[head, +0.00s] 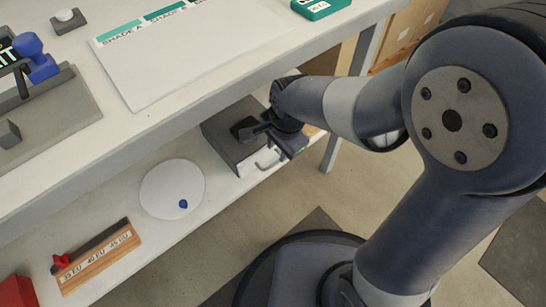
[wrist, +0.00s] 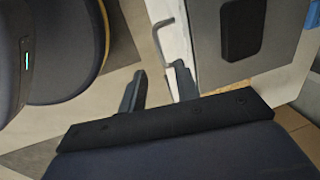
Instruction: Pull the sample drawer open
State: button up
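The sample drawer sits in a grey box (head: 222,132) on the lower shelf, with a pale front (head: 246,168) and a thin bar handle (head: 268,163). In the wrist view the handle (wrist: 157,36) stands out from the drawer's white front (wrist: 178,38), just beyond the fingertips. My gripper (head: 291,149) is beside the box's front right side and hides part of it. In the wrist view my gripper (wrist: 159,72) has its fingers apart with nothing held. The handle's lower end lies roughly in line with the gap. Contact is not visible.
The worktop (head: 215,75) overhangs the lower shelf. A white disc (head: 165,192) with a blue dot and a wooden size rack (head: 97,262) lie left of the box. A table leg (head: 333,150) stands to the right.

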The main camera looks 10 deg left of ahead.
aim_at(274, 163)
jog(key=f, duration=0.2)
jog(key=f+b, duration=0.1)
jog(key=f, duration=0.1)
jog(key=a+f+b, duration=0.1)
jog(key=f, duration=0.2)
jog(key=shift+w, duration=0.35)
jog(key=shift+c, duration=0.5)
grip_shut()
jog(key=shift+r, duration=0.1)
